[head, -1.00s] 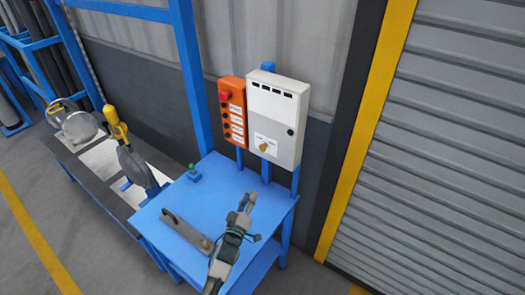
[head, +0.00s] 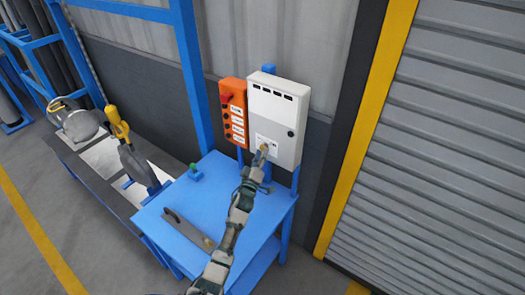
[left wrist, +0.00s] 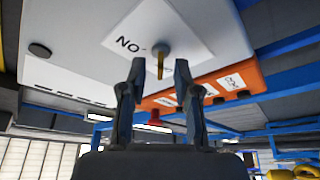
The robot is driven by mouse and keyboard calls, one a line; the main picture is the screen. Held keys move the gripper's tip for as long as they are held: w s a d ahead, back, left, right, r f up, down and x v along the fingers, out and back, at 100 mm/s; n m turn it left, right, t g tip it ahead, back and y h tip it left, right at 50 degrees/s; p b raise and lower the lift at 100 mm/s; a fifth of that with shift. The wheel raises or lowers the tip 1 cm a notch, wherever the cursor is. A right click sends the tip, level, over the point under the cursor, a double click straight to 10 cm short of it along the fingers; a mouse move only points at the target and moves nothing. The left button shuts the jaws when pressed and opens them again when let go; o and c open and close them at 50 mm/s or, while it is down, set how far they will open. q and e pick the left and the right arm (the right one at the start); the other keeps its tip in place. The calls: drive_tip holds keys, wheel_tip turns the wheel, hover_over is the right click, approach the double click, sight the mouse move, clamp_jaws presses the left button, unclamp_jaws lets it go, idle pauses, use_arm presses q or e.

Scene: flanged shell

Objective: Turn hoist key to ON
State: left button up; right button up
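The hoist key is a small yellow knob on a white label, low on the front of the white cabinet (head: 271,105). In the head view my left gripper (head: 263,154) is at the key and mostly covers it. In the left wrist view, the yellow key (left wrist: 160,66) sticks out from a grey round base, with the ON lettering beside it upside down. The two fingers of my left gripper (left wrist: 160,74) are apart, one on each side of the key, with gaps visible. My right gripper is not in view.
An orange control box (head: 232,112) with a red button hangs left of the cabinet. A roller shutter (head: 440,150) stands to the right.

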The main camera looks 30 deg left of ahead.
use_arm(q)
drive_tip(key=shift+x, duration=0.85)
drive_tip(key=shift+a, duration=0.1)
clamp_jaws()
